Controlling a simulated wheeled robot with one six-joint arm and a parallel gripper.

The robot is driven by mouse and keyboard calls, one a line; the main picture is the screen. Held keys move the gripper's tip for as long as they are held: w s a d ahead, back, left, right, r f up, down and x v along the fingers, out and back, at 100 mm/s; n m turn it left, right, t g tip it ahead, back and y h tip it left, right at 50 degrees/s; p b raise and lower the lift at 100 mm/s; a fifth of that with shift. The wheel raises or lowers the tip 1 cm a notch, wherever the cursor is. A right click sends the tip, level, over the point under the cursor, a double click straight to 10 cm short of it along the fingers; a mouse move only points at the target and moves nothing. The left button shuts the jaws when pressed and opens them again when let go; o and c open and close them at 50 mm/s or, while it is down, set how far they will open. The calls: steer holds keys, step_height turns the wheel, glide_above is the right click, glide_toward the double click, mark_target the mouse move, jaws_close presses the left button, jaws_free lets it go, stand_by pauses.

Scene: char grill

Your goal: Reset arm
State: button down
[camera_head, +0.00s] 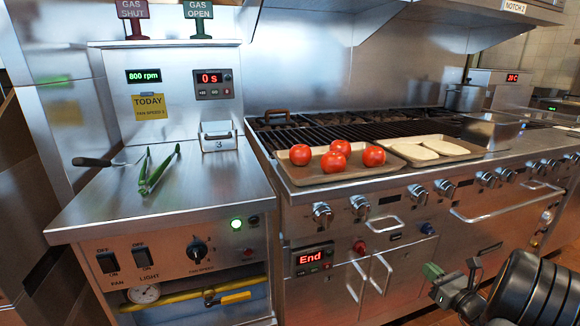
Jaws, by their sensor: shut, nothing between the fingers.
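My gripper (438,274) shows at the lower right, in front of the grill's lower doors and apart from them. It is shut and holds nothing. My dark arm (535,290) reaches in from the right edge behind it.
The grill front carries knobs (322,213) and a bar handle (505,207). A tray of tomatoes (340,174) and a tray with pale flat pieces (398,154) stand along the front edge. Green tongs (158,172) and a spatula (92,162) lie on the left counter (215,190).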

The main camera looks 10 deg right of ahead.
steer(key=a+r+n+g+y+p, duration=0.6)
steer(key=a+r+n+p, duration=0.3)
steer(key=a+r, duration=0.45)
steer(key=s+a+r+n+g+h+p, duration=0.1)
steer(key=s+a+r+n+g+p, duration=0.35)
steer(key=a+n, duration=0.2)
steer(key=s+a+r+n+g+h+p, duration=0.1)
steer(key=s+a+r+n+g+p, duration=0.3)
steer(key=a, duration=0.3)
steer(key=s+r+n+h+p, duration=0.3)
steer(key=r+n+h+p, duration=0.1)
steer(key=r+n+p, duration=0.3)
steer(key=s+r+n+h+p, duration=0.3)
steer(key=r+n+h+p, duration=0.1)
steer(key=r+n+p, duration=0.3)
steer(key=shift+a+r+t, duration=0.35)
steer(key=shift+a+r, duration=0.1)
steer(key=shift+s, duration=0.1)
